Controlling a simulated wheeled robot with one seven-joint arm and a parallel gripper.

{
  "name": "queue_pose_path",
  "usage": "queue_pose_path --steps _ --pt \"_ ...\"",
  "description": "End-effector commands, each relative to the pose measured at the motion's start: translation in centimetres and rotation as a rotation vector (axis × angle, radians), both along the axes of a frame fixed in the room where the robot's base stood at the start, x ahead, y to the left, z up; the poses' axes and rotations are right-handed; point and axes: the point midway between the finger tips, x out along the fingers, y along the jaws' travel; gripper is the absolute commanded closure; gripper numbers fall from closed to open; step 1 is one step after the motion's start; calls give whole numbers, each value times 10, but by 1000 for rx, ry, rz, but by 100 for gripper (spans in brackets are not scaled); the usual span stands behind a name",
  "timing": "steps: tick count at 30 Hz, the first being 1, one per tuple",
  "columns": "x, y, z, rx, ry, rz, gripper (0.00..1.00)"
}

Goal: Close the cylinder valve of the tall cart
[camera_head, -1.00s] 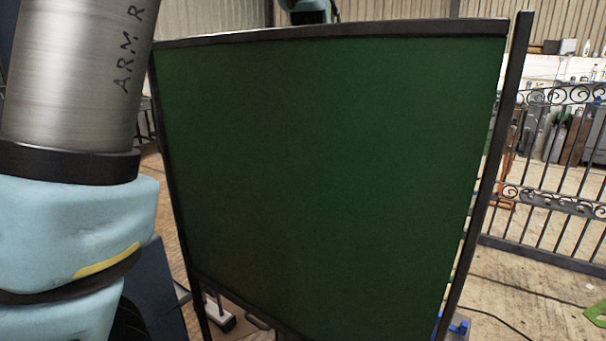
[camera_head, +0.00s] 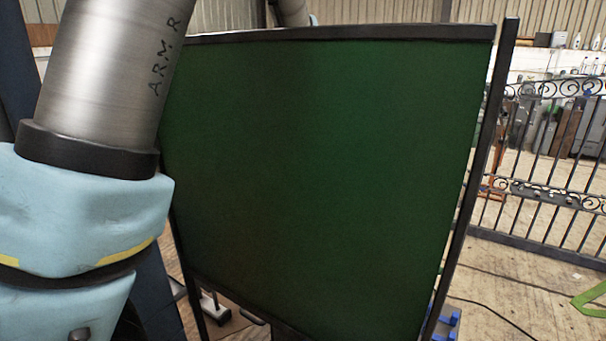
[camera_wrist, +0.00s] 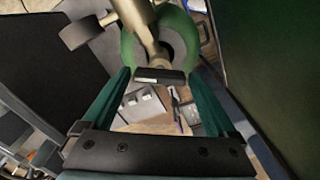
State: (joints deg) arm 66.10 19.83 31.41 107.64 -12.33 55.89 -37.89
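In the wrist view, a green gas cylinder (camera_wrist: 187,22) shows at the top, seen from above, with a brass valve (camera_wrist: 138,18) over it. Nothing is clearly held; the knob lies outside the fingers, beyond the left one. The rest of the cart is mostly hidden. In the head view the cart and my gripper are hidden behind the green screen.
The green screen (camera_head: 320,180) in a dark frame fills the head view; it also stands close on the right in the wrist view (camera_wrist: 270,60). A scrolled metal gate (camera_head: 555,170) stands at right. A cable (camera_head: 500,318) lies on open floor there.

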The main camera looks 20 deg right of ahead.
Motion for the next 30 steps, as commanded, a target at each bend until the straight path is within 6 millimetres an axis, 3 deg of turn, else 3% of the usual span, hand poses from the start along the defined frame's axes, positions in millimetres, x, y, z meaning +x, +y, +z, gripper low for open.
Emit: queue_pose_path --steps 2,17,30 --pt "0 0 0 0 0 0 18" --pt "0 0 0 0 0 0 74" --pt "0 0 1 -1 0 -94 76"
